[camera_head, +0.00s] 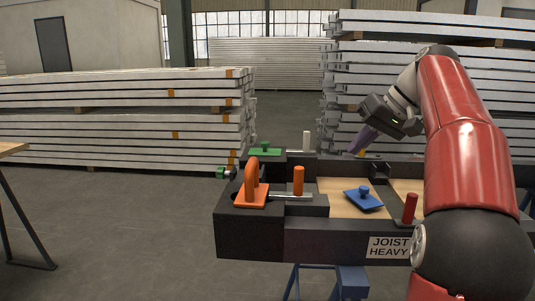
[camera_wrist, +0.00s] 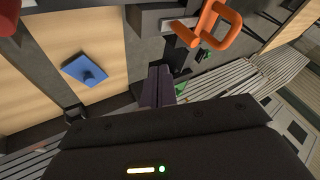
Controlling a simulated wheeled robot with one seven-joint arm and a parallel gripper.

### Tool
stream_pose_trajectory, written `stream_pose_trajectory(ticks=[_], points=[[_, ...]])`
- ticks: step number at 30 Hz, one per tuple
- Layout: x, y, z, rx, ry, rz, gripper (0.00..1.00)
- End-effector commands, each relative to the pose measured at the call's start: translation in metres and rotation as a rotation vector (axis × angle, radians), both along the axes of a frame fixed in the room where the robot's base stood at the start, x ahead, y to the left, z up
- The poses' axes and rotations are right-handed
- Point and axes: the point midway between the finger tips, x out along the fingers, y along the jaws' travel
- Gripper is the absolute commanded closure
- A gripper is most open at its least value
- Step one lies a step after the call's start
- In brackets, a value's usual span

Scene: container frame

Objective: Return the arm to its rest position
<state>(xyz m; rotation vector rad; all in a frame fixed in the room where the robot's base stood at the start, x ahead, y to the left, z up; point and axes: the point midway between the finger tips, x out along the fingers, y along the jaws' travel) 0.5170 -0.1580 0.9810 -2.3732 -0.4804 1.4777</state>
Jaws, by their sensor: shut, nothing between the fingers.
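My red arm reaches in from the right in the head view and bends down toward the back of a dark fixture. My gripper (camera_head: 358,150) is above the fixture's far edge, tilted down, with purple fingers. In the wrist view the fingers (camera_wrist: 158,85) are together, with nothing held between them. The fixture (camera_head: 250,238) is a black frame with wooden panels, and its front carries a label reading "JOIST HEAVY". The fingertips look apart from the fixture's parts, though the exact gap is hard to tell.
On the fixture are an orange handle (camera_head: 252,180), an orange peg (camera_head: 298,180), a blue knobbed plate (camera_head: 363,198), a red peg (camera_head: 409,208), a white peg (camera_head: 306,140) and a green knobbed piece (camera_head: 264,149). Stacked grey beams (camera_head: 120,140) stand behind.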

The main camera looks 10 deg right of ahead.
Motion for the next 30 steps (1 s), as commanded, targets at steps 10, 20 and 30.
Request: stream_pose_trajectory(ticks=[10,20,30], points=[[-0.050,0.091,-0.042,-0.134,0.070,-0.096,1.00],[-0.166,0.149,-0.154,-0.335,0.045,-0.161,1.00],[-0.237,0.158,-0.246,-0.432,-0.031,-0.134,1.00]])
